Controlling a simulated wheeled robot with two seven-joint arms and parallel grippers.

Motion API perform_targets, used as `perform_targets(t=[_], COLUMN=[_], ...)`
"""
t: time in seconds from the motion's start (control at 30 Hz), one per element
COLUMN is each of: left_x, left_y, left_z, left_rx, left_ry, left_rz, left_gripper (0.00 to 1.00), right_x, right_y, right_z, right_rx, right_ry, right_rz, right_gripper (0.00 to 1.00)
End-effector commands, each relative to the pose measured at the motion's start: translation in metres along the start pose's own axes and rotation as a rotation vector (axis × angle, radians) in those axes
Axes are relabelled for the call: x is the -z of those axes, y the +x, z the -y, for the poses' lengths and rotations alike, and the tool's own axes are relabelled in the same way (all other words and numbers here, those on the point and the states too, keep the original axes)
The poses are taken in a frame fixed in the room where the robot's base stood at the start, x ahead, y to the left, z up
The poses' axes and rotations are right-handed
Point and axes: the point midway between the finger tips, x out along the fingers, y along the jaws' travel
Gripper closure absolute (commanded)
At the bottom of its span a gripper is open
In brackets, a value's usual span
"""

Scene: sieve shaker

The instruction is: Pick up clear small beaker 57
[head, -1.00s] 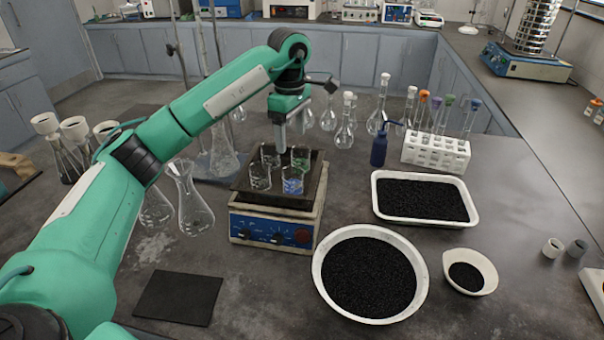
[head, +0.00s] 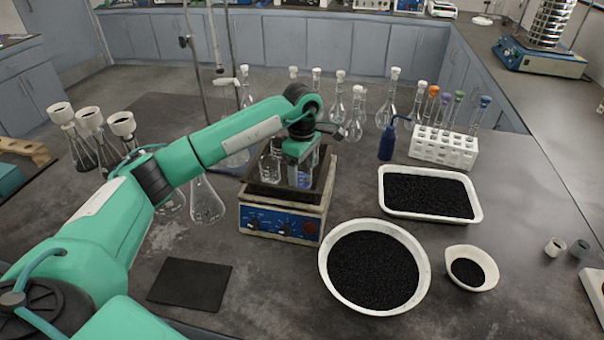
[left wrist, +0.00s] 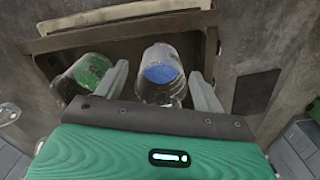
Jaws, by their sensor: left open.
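Several small clear glass beakers stand in a dark tray (head: 252,192) on the blue-fronted hotplate (head: 283,222). A clear beaker (head: 270,168) shows at the left of my gripper in the head view. A beaker with blue contents (left wrist: 161,74) sits between the open fingers of my left gripper (left wrist: 163,86) in the left wrist view. A beaker with green contents (left wrist: 85,74) is just outside the left-hand finger. My left gripper (head: 301,172) points down into the tray and hides part of the beakers. I cannot read which beaker is number 57. My right gripper is out of view.
A white bowl (head: 328,285) and a white tray (head: 388,210), both with black granules, are to the right of the hotplate. A blue wash bottle (head: 387,143) and a test-tube rack (head: 443,150) stand behind. Glass flasks (head: 207,203) stand left of the hotplate.

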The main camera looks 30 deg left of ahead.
Motion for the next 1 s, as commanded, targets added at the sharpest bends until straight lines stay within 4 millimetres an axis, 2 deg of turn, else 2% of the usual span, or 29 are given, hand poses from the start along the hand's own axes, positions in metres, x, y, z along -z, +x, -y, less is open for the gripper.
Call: perform_targets(t=[0.13, 0.37, 0.63, 1.0], left_x=[0.0003, 0.0001, 0.0001, 0.0001], left_y=[0.0128, 0.0150, 0.0147, 0.0129], left_z=[0.0004, 0.0001, 0.0001, -0.0001], left_rx=[0.002, 0.000, 0.000, -0.001], left_ry=[-0.001, 0.000, 0.001, 0.000], left_rz=[0.000, 0.000, 0.000, 0.000], left_gripper=[0.30, 0.30, 0.80, 0.80], right_x=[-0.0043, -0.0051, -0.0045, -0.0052], right_y=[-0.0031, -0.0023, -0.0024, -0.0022], right_z=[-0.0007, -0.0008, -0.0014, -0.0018], right_rx=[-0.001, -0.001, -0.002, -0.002], right_ry=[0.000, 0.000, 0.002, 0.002], right_rz=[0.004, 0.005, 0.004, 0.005], right_gripper=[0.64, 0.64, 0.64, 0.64])
